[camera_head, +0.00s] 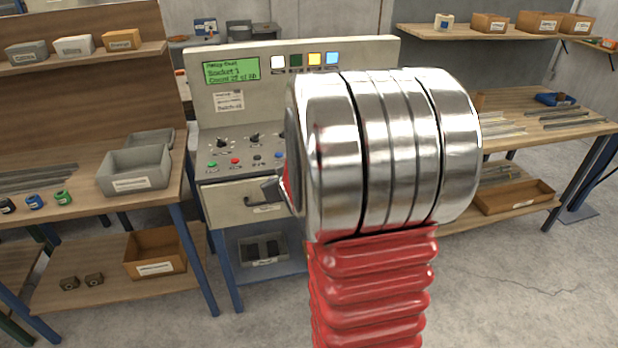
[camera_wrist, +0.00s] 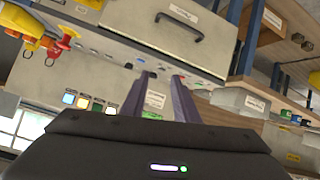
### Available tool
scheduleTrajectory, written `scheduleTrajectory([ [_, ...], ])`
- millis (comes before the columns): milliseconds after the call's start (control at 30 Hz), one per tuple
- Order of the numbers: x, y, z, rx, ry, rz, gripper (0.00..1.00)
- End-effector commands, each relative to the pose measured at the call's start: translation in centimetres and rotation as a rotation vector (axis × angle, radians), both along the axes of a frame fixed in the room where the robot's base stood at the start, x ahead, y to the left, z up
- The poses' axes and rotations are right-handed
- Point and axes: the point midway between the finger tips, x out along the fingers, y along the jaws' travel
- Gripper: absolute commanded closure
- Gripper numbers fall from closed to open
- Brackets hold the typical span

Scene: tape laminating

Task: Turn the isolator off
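A yellow piece with a red knob, which looks like the isolator (camera_wrist: 67,38), shows at the upper left of the wrist view on the side of the grey machine (camera_wrist: 100,58). Its switch position cannot be told. In the head view the machine (camera_head: 300,62) stands in the middle, and my red and silver arm hides its right part. My gripper (camera_wrist: 162,78) is open and empty in front of the machine's control panel, with its two dark fingers apart. The isolator is left of the fingers in the wrist view, apart from them. My gripper is hidden in the head view.
A drawer handle (camera_head: 266,190) sticks out of the machine front. A left bench (camera_head: 90,203) holds a grey bin (camera_head: 135,172) and several small coloured pots. A right bench (camera_head: 545,132) carries metal strips.

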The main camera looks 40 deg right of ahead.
Motion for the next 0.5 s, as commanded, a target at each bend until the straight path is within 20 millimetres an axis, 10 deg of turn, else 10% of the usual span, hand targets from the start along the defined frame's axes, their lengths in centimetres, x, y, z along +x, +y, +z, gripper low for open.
scheduleTrajectory([
  [500,-1.8,-11.9,-8.7,-0.047,-0.204,-0.037,0.73],
])
